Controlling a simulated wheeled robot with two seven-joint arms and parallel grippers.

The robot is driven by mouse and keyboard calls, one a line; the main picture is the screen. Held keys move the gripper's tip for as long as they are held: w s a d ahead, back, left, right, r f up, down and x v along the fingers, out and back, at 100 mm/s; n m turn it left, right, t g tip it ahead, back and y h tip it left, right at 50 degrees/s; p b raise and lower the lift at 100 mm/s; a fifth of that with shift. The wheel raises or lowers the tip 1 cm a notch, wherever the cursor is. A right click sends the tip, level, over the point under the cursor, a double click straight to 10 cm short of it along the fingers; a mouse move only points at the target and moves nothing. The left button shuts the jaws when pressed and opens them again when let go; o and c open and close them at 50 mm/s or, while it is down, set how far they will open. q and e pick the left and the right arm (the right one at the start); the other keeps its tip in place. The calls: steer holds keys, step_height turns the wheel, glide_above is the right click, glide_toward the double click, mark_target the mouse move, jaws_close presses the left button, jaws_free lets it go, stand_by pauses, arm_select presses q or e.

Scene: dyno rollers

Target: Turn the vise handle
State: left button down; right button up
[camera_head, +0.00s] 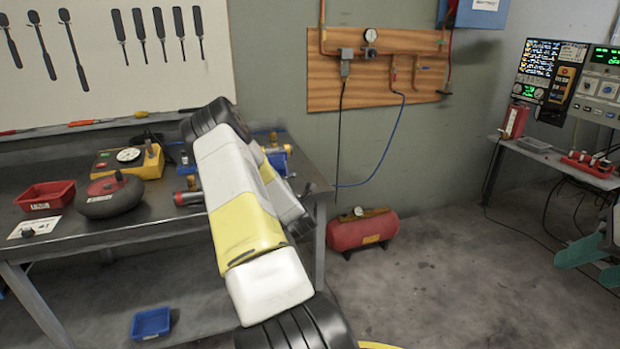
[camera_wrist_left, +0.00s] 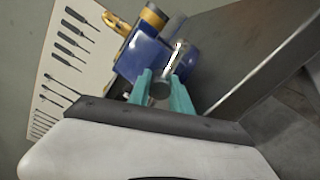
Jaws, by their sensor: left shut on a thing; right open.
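The blue vise (camera_head: 278,158) sits at the right end of the dark workbench, mostly hidden behind my left arm in the head view. In the left wrist view the vise body (camera_wrist_left: 142,62) is close up, with a silver handle part (camera_wrist_left: 160,89) at its front. My left gripper (camera_wrist_left: 163,92) has its teal fingers on either side of that handle part and is shut on it. The left gripper is hidden in the head view. My right gripper (camera_head: 598,264) shows teal fingers apart at the right edge, empty and away from the bench.
The workbench (camera_head: 75,235) also carries a red tray (camera_head: 45,195), a dark round tank (camera_head: 109,195) and a yellow gauge box (camera_head: 128,160). A red air tank (camera_head: 362,230) and a blue bin (camera_head: 151,323) are on the floor. Open floor lies right of the bench.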

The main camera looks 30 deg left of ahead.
stand_by(0.3)
arm_select(q)
steer(key=c, duration=1.2)
jaws_free()
steer(key=shift+o, duration=0.2)
steer(key=v, duration=0.7)
steer(key=shift+s+d, duration=0.25)
steer(key=shift+d, duration=0.1)
